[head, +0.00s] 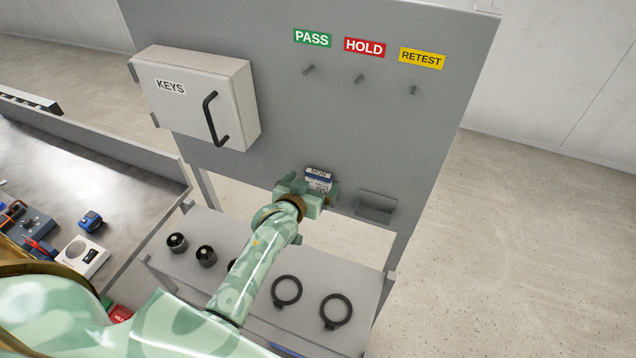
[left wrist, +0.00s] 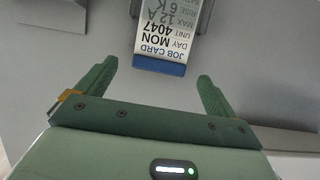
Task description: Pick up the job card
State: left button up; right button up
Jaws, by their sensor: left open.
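The job card (head: 319,180) is white with a blue band and dark print. It stands against the lower part of the grey board (head: 290,110), partly hidden behind my left gripper (head: 308,194) in the head view. In the left wrist view the card (left wrist: 165,35) appears upside down, its blue-banded end toward my left gripper (left wrist: 158,72). The gripper's two green fingers are open and spread wider than the card, with nothing between the tips. A grey holder shows around the card's far part. My right gripper is in neither view.
An empty grey holder (head: 375,207) is right of the card. A KEYS cabinet (head: 205,97) with a black handle juts out at left. Three pegs sit under the PASS, HOLD and RETEST labels. Below, a grey bench (head: 365,285) carries black rings (head: 336,311) and small dark round parts.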

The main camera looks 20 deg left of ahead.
aim_at(317, 178)
pick_arm(q)
jog(key=shift+x, duration=1.5)
jog(key=shift+s, duration=0.15)
jog(key=c, duration=1)
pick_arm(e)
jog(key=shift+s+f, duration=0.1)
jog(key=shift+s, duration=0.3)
pick_arm(q)
jog(key=shift+c, duration=0.2)
